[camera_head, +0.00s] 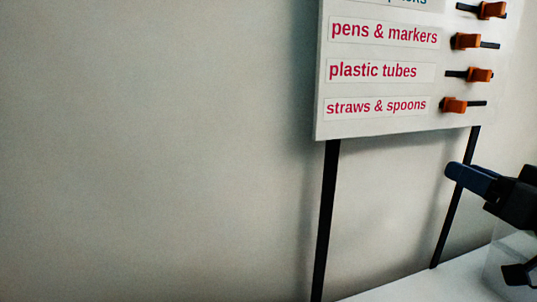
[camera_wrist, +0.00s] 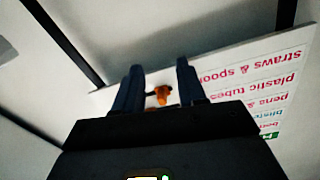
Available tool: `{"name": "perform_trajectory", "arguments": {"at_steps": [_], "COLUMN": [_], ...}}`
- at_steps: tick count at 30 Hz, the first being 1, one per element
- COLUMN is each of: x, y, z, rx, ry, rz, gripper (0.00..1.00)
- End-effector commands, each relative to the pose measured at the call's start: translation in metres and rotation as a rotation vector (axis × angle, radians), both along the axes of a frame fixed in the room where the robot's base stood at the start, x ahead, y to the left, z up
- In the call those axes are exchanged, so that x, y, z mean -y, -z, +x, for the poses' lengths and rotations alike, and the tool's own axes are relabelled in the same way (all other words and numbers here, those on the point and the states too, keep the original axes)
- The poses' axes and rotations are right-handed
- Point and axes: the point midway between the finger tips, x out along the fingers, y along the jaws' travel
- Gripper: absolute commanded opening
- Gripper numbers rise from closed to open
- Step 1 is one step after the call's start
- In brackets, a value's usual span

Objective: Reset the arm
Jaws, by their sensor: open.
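My gripper (camera_wrist: 160,88) shows in the wrist view with its two dark blue fingers spread apart and nothing between them but background. Behind the fingers is an orange slider (camera_wrist: 161,95) of the sign board. In the head view part of my gripper and arm reaches in at the right edge, below the board, with a blue finger (camera_head: 472,179) pointing left; it seems apart from the board. The white board (camera_head: 380,92) carries labels for pens & markers, plastic tubes, and straws & spoons. Several orange sliders, one by the lowest label (camera_head: 454,105), sit on black slots.
The board stands on two black posts (camera_head: 326,220). A white surface (camera_head: 430,282) lies at lower right, with a clear see-through object (camera_head: 497,262) partly behind my arm. The plain wall (camera_head: 150,150) fills the left, where nothing stands in view.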

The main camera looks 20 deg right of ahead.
Motion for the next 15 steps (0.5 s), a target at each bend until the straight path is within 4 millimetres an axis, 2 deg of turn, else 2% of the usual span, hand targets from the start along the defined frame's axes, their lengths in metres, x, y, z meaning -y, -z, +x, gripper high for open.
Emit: {"name": "perform_trajectory", "arguments": {"at_steps": [1,8,15], "x": [-0.011,-0.05,-0.092], "y": [0.022,0.097,0.164], "z": [-0.001,-0.02,-0.064], "rx": [-0.015,-0.059,-0.125], "ry": [0.008,0.074,0.125], "rz": [0.034,0.116,0.129], "gripper": [0.4,0.4,0.4]}}
